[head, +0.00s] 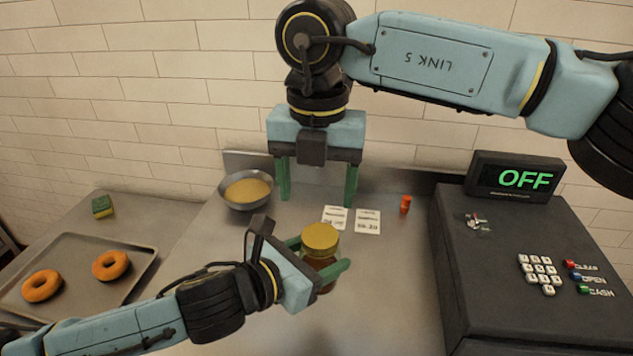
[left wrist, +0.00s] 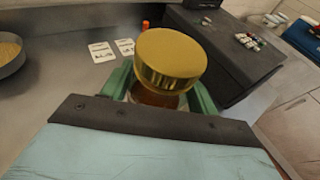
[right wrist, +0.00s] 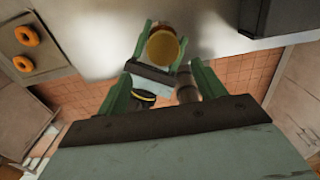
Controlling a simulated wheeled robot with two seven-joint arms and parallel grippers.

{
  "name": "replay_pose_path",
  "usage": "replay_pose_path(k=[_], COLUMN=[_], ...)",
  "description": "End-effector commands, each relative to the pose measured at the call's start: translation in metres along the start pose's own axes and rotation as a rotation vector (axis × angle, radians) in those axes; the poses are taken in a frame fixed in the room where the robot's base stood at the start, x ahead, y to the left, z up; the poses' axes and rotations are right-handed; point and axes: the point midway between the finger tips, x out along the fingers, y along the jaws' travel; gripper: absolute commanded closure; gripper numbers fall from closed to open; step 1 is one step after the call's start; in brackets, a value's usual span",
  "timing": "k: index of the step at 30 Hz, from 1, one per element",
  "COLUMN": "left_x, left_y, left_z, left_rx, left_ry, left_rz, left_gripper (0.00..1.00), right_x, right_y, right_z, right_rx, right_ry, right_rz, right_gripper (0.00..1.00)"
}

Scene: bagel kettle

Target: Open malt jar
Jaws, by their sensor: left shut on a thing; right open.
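The malt jar (head: 323,262) is a clear jar with amber-brown contents and a gold lid (head: 320,237). The lid sits on top of the jar; it also shows in the left wrist view (left wrist: 170,59) and the right wrist view (right wrist: 163,47). My left gripper (head: 318,266) is shut around the jar's body, below the lid. My right gripper (head: 318,190) is open and empty, pointing down behind and above the jar. In the right wrist view, the jar and left gripper show beyond its spread fingers.
A metal bowl (head: 231,202) of tan contents stands at the back left. Two labelled cards (head: 368,221) and a small orange bottle (head: 405,204) lie behind the jar. A dark control unit (head: 467,270) reading OFF stands right. A tray (head: 66,318) with two bagels and a sponge (head: 102,206) are left.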

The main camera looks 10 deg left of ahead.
Motion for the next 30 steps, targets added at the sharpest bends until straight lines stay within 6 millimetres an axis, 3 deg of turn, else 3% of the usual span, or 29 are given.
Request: replay_pose_path(k=[16,28,30], left_x=[0.000,0.000,0.000], left_y=[0.000,0.000,0.000], left_z=[0.002,0.002,0.002], left_rx=[0.001,0.001,0.001], left_ry=[-0.004,-0.004,-0.004], left_rz=[-0.001,-0.001,-0.001], left_gripper=[1.00,1.00,1.00], right_x=[0.071,0.078,0.078], right_y=[0.000,0.000,0.000], right_z=[0.000,0.001,0.001], right_rx=[0.005,0.004,0.004], right_ry=[-0.004,-0.005,-0.005], right_rz=[-0.005,-0.004,-0.004], right_gripper=[0.31,0.31,0.40])
